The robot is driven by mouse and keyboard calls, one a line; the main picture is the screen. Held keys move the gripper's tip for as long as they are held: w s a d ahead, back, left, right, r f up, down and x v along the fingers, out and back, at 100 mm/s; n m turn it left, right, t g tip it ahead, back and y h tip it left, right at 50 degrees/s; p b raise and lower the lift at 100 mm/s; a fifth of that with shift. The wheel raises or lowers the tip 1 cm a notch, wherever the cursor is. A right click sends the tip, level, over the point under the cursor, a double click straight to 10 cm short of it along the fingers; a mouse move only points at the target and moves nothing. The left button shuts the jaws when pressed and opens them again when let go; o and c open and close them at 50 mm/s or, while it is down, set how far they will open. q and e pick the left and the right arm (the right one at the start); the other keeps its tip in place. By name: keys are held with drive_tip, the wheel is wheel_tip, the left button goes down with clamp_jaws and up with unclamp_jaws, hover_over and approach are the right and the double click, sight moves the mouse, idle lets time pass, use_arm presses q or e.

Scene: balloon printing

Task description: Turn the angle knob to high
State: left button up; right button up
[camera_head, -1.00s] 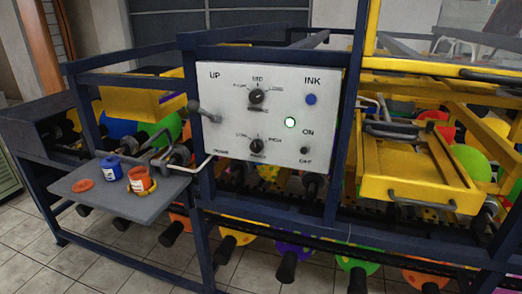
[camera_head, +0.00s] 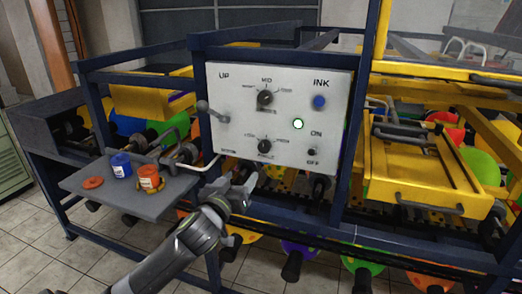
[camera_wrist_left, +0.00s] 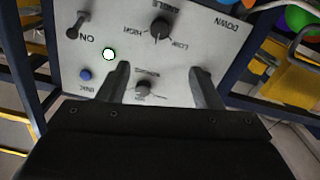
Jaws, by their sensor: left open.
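The angle knob (camera_head: 264,147) is the lower black knob on the white control panel (camera_head: 225,135), with small labels around it. In the left wrist view the panel appears upside down, and the angle knob (camera_wrist_left: 160,27) is at the top between the LOW and HIGH labels. Its exact pointer setting is too small to tell. My left gripper (camera_head: 243,188) is open and empty, below and in front of the panel. In the left wrist view its two fingers (camera_wrist_left: 157,82) are spread, with the other black knob (camera_wrist_left: 143,88) seen between them. My right gripper is not in view.
The panel also carries an upper knob (camera_head: 265,97), a grey lever (camera_head: 212,112), a lit round light (camera_head: 298,124), a blue ink button (camera_head: 319,102) and an on/off switch (camera_head: 313,152). Dark blue frame posts flank it. A grey shelf (camera_head: 135,203) holds ink jars at left.

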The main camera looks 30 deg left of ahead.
sight(264, 148)
use_arm(q)
drive_tip(key=p+x, duration=0.4)
drive_tip(key=x, duration=1.2)
drive_tip(key=shift+w, duration=0.4)
drive_tip(key=c, duration=1)
drive_tip(key=shift+m, duration=0.3)
drive_tip(key=m+p, duration=0.1)
drive_tip(key=m, duration=0.4)
drive_tip(key=shift+d, duration=0.1)
drive_tip(key=m+p, duration=0.2)
drive_tip(key=m, duration=0.4)
drive_tip(key=shift+f+m, duration=0.1)
drive_tip(key=shift+m, duration=0.2)
